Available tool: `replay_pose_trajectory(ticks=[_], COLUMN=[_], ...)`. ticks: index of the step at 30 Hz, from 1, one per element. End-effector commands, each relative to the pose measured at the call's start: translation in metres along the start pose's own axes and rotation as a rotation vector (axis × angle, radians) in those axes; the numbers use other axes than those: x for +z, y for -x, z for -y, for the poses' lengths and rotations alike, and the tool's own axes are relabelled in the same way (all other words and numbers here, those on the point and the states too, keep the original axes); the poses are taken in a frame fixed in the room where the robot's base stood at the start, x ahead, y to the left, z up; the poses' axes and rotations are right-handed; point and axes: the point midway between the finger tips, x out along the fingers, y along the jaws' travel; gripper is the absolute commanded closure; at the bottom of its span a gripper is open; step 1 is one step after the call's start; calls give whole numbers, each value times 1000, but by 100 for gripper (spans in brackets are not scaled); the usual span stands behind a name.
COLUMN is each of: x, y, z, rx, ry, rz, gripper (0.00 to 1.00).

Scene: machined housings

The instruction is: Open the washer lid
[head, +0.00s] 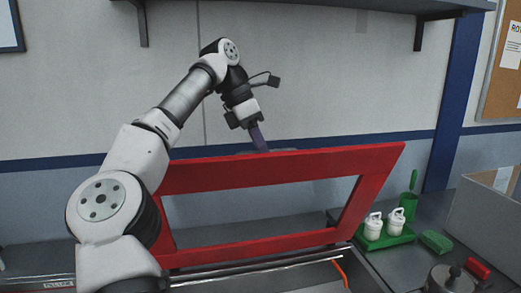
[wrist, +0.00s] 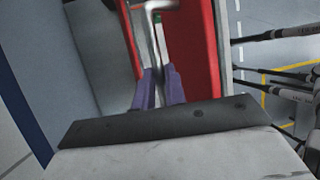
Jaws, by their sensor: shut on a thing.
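The washer lid (head: 375,165) is a red frame with a large rectangular opening. It stands raised and steeply tilted across the middle of the head view, above the washer's basin (head: 255,281). My gripper (head: 262,148) reaches down from above to the lid's upper edge. In the wrist view, the purple fingers (wrist: 159,75) are shut at the red lid (wrist: 203,50), beside a pale metal bar (wrist: 158,5). The exact grip spot is partly hidden by the fingers.
On the right counter are a green tray (head: 385,240) with two white bottles (head: 373,225), a green brush (head: 436,241), a grey box (head: 485,215) and a metal pot (head: 447,280). A wall shelf (head: 290,12) hangs above. A wall stands behind the lid.

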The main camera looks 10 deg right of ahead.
Motion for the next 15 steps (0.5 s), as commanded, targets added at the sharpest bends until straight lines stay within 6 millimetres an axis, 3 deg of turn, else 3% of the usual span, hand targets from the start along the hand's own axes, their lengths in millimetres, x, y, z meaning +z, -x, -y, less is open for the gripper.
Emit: replay_pose_trajectory(ticks=[1,15], x=[-5,-2], y=[-6,-2], z=[-8,-23], rx=[-10,-61], ry=[18,39], rz=[-11,-12], gripper=[100,100])
